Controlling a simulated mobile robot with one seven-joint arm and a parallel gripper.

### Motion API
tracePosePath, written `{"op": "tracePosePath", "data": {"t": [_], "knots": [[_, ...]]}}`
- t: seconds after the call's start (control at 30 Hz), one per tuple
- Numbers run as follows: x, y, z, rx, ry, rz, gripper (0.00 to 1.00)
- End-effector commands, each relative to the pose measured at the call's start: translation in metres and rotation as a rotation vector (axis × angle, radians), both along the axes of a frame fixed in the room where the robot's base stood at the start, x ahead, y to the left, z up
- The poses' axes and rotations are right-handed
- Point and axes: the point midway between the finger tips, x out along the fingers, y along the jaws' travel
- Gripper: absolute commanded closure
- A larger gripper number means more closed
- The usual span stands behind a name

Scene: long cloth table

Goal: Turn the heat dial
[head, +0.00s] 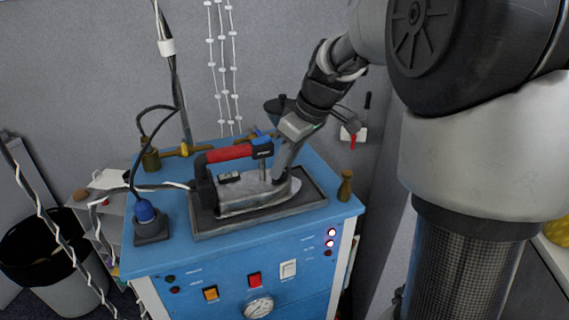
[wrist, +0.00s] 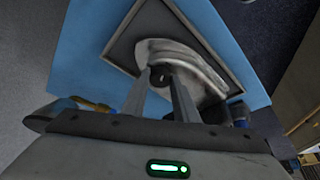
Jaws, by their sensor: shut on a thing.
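An iron (head: 250,195) with a red handle (head: 229,153) rests on a dark tray (head: 312,198) on the blue cabinet top. My gripper (head: 279,177) reaches down to the right end of the iron, just right of the handle's front post. In the wrist view, my gripper's two fingers (wrist: 160,82) stand on either side of a small dark knob, which looks like the heat dial (wrist: 160,72), on the pale metal body of the iron (wrist: 195,65). The fingers are shut on it. The dial is hidden in the head view, so its setting cannot be read.
A brass piece (head: 345,185) stands at the right edge. A cord runs left from the iron.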

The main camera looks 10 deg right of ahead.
Motion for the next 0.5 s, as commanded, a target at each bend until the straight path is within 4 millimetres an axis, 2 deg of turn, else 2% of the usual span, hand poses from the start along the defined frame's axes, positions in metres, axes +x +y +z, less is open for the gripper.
{"op": "tracePosePath", "data": {"t": [0.27,0.3,0.4,0.5], "knots": [[-0.0004,0.0002,-0.0006,0.0,0.001,0.0,0.96],[-0.0004,0.0002,-0.0005,0.0,0.001,0.0,0.72],[-0.0004,0.0002,-0.0005,0.0,0.001,0.001,0.55],[-0.0003,0.0002,-0.0003,0.0,0.001,0.001,0.55]]}}
